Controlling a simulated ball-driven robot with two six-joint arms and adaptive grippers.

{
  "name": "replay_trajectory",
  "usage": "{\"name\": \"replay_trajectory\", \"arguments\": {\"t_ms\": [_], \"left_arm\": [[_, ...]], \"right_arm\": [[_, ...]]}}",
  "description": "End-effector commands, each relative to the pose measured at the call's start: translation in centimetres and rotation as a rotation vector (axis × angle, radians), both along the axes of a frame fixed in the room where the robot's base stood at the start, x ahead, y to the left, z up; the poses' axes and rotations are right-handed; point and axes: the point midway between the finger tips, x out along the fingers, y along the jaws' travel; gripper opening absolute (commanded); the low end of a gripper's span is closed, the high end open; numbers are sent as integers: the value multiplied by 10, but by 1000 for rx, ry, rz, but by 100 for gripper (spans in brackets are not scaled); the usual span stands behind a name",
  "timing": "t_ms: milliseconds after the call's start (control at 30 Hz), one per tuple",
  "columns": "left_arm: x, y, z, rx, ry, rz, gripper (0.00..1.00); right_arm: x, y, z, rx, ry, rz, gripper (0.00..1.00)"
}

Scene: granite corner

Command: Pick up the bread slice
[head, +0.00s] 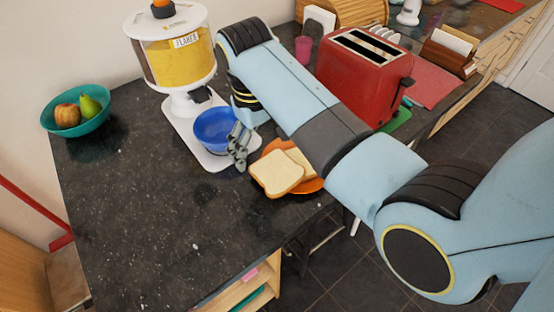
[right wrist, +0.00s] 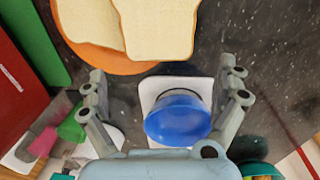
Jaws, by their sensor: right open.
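Two bread slices lie on an orange plate (head: 312,185) on the dark counter. The front bread slice (head: 277,173) overlaps the other bread slice (head: 303,160), which my right arm partly covers in the head view. In the right wrist view the front bread slice (right wrist: 158,28) and the other slice (right wrist: 88,22) show at the top, beyond the fingertips. My right gripper (head: 238,150) is open and empty, just left of the plate in the head view. In the right wrist view my right gripper (right wrist: 164,80) has its fingers spread wide. My left gripper is not in view.
A blue bowl (head: 213,129) sits on the white base of a flakes dispenser (head: 176,50), close to my right gripper. A red toaster (head: 364,72) stands behind my right arm. A teal bowl (head: 96,112) with fruit is at the left. The front left counter is clear.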

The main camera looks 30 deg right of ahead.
Motion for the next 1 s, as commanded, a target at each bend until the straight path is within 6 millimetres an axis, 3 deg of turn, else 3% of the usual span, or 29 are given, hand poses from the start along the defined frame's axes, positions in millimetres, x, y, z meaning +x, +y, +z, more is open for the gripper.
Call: {"name": "replay_trajectory", "arguments": {"t_ms": [400,667,1000], "left_arm": [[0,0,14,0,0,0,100],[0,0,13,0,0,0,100],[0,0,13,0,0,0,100]], "right_arm": [[-7,-7,-50,0,0,-1,100],[-7,-7,-53,0,-2,-1,99],[-7,-7,-53,0,-2,-1,56]]}}
